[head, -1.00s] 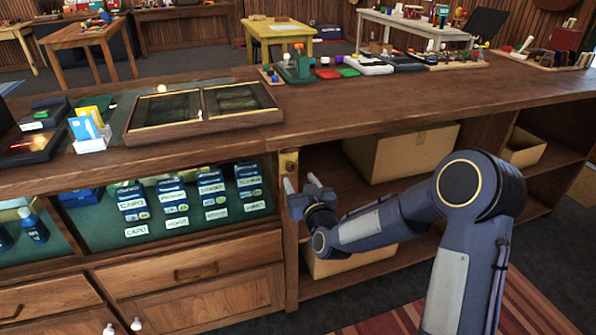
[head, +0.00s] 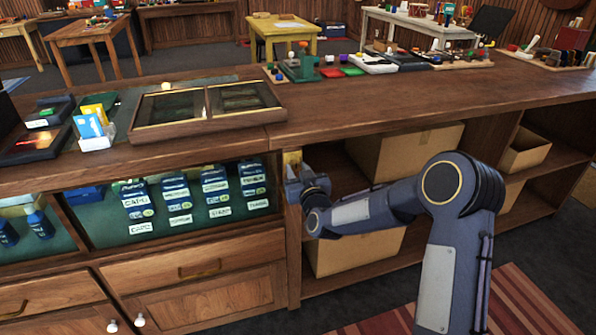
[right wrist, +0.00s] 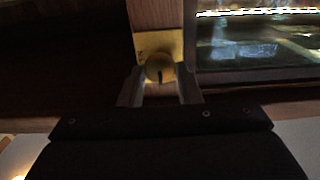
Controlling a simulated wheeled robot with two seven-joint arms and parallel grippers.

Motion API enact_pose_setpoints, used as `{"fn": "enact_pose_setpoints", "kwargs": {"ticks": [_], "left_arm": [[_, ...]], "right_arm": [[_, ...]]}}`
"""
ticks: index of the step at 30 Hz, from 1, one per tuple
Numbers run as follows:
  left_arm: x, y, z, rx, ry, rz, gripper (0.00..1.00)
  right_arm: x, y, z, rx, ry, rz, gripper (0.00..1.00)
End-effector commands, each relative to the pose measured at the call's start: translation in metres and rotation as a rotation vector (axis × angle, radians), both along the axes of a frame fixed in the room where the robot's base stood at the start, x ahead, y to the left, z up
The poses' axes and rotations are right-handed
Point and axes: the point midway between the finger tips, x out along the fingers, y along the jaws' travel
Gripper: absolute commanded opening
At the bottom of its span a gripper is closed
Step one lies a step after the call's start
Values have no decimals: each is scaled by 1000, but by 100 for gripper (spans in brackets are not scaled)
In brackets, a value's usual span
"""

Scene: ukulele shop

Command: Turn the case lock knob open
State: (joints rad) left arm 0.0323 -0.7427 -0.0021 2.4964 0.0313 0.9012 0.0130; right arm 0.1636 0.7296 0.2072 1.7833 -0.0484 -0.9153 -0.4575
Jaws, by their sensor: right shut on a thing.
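The case lock knob (right wrist: 160,68) is a round brass knob with a dark slot mark, set on a brass plate (right wrist: 146,41) on a wooden post. In the right wrist view, the fingers of my right gripper (right wrist: 161,84) stand on either side of the knob, shut on it. In the head view, my right gripper (head: 292,170) is at the brass plate at the top of the post, and it hides the knob. The glass-fronted display case (head: 175,205) is left of the post. My left gripper is not in view.
The wooden counter top (head: 390,115) runs above my right gripper. Right of the post is an open shelf with cardboard boxes (head: 405,155). Drawers with handles (head: 200,270) lie below the case. A framed tray (head: 205,108) sits on the counter.

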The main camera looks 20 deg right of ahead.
Motion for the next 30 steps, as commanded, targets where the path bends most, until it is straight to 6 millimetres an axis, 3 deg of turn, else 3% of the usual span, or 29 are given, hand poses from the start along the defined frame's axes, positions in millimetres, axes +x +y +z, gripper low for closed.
{"fn": "enact_pose_setpoints", "kwargs": {"ticks": [11,30], "left_arm": [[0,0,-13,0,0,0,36],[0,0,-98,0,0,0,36]], "right_arm": [[0,0,-3,53,1,1,8],[0,-2,-7,584,17,1,8]]}}
